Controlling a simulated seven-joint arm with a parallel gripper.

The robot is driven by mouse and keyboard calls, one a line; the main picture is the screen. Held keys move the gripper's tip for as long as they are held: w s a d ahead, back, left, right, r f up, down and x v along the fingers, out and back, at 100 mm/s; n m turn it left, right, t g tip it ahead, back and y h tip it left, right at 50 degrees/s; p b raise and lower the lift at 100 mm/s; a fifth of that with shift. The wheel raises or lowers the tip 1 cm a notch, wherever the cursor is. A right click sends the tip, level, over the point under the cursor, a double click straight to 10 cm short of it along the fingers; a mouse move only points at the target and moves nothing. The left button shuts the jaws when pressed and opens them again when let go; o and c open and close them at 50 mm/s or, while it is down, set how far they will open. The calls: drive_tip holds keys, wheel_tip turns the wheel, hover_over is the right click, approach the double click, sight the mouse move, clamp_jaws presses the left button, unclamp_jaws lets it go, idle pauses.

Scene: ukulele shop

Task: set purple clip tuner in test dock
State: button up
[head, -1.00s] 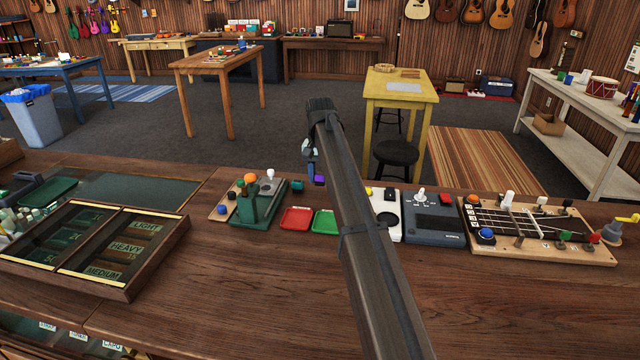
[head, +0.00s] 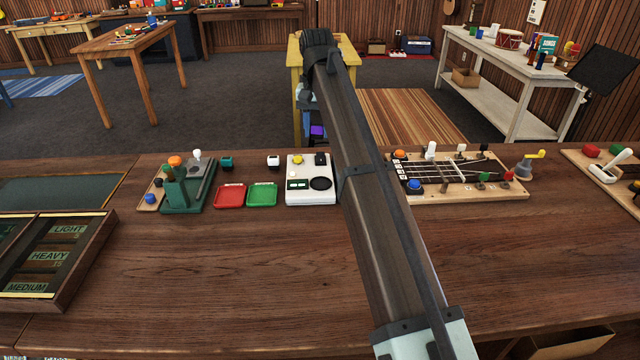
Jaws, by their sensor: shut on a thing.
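The purple clip tuner (head: 317,131) is a small purple block beyond the far edge of the counter, in front of the yellow table. My gripper (head: 309,118) is shut on it, held up clear of the counter. My arm hides most of the gripper and part of the tuner. I cannot tell for certain which thing is the test dock. A white device (head: 296,198) with a yellow knob, a small display and a black round pad stands on the counter just left of my arm, below the gripper in the picture.
Red tray (head: 230,196) and green tray (head: 262,195) lie left of the white device, with a teal block (head: 227,161) and a white-and-black block (head: 273,160) behind. A green stand (head: 187,200) is farther left. A fretted board (head: 460,175) lies right of my arm. The front counter is clear.

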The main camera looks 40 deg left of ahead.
sight(321, 184)
drive_tip(key=shift+n, duration=0.9)
drive_tip(key=shift+s+d+f, duration=0.45)
drive_tip(key=shift+d+f, duration=0.15)
drive_tip(key=shift+f, duration=1.25)
drive_tip(key=shift+s+d+f, duration=0.45)
drive_tip(key=shift+d+f, duration=0.2)
drive_tip(key=shift+f, duration=1.2)
drive_tip(key=shift+s+d+f, duration=0.45)
drive_tip(key=shift+d+f, duration=0.15)
drive_tip(key=shift+f, duration=1.25)
drive_tip(key=shift+f, duration=0.1)
drive_tip(key=o, duration=1)
wheel_tip(321, 184, up, 12)
drive_tip(key=shift+r, duration=0.15)
